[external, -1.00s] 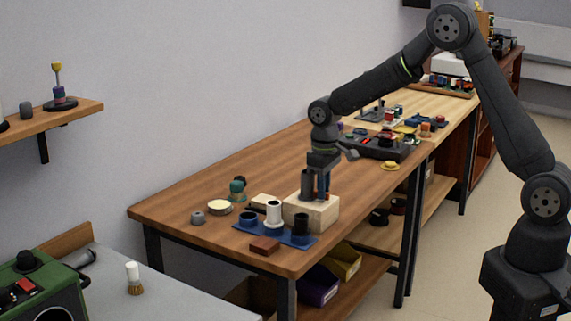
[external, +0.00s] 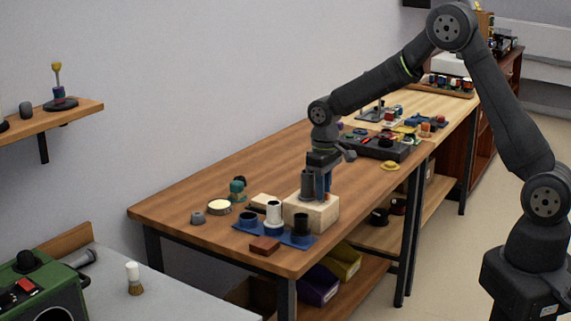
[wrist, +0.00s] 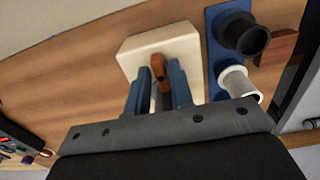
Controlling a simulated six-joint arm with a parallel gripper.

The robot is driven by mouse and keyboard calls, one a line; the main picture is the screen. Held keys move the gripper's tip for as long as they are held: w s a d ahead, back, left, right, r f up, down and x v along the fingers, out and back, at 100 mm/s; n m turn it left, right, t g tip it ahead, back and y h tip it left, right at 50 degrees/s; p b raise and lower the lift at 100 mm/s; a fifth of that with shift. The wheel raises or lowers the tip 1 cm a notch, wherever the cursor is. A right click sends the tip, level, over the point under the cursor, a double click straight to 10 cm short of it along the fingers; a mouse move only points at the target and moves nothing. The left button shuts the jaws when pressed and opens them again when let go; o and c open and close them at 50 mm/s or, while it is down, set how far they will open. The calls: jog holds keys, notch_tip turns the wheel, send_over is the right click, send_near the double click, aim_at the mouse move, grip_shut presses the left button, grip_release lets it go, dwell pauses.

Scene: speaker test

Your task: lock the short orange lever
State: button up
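The short orange lever (wrist: 158,68) stands up from a pale wooden block (wrist: 128,52) in the wrist view. The block (external: 325,216) sits near the front end of the brown table in the external view. My gripper (wrist: 158,90) points down over the block, with one blue finger on each side of the lever. The right finger looks very close to the lever. I cannot tell whether the fingers touch or grip it. In the external view my gripper (external: 318,188) hides the lever.
Beside the block, a blue base (external: 262,233) carries a white cylinder (external: 273,214) and a black one (external: 301,224). A red-brown block (external: 265,245) lies in front. A round tin (external: 219,207) and a grey piece (external: 198,218) are to the left. The table's middle is mostly clear.

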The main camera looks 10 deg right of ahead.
notch_tip(320, 180, up, 17)
jog(key=shift+r, duration=0.2)
dwell(0.3)
dwell(0.4)
notch_tip(320, 180, down, 18)
jog(key=shift+r, duration=0.25)
dwell(0.3)
